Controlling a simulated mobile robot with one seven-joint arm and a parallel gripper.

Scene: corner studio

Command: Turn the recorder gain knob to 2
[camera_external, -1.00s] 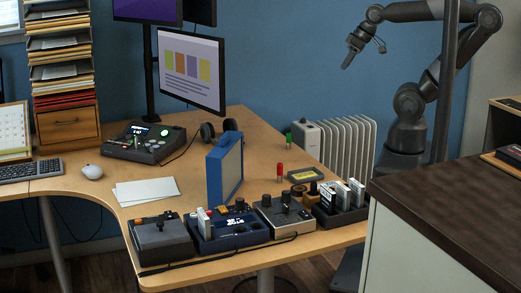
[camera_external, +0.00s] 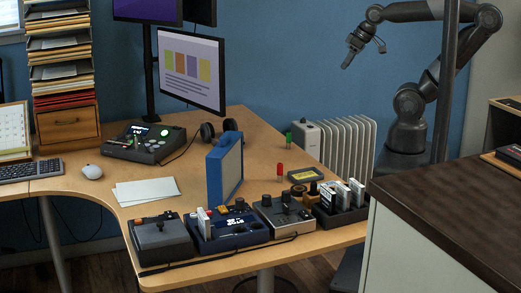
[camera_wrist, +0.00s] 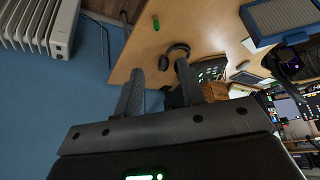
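Several small devices stand along the desk's near edge in the external view. The grey and black box with dark knobs on top (camera_external: 284,213) may be the recorder. A blue box (camera_external: 232,230) and a dark grey box with an orange part (camera_external: 161,238) stand left of it. I cannot read any gain label or knob setting. My gripper (camera_external: 362,52) is high at the upper right, well away from the devices. In the wrist view my gripper (camera_wrist: 159,78) has its fingers apart with nothing between them. These near-edge devices are not clear in the wrist view.
A blue upright panel (camera_external: 225,168) stands behind the devices. A red-topped cylinder (camera_external: 280,173) and a rack of cartridges (camera_external: 341,206) are to the right. A dark counter (camera_external: 455,210) fills the lower right. A white radiator (camera_external: 345,145) stands behind the desk.

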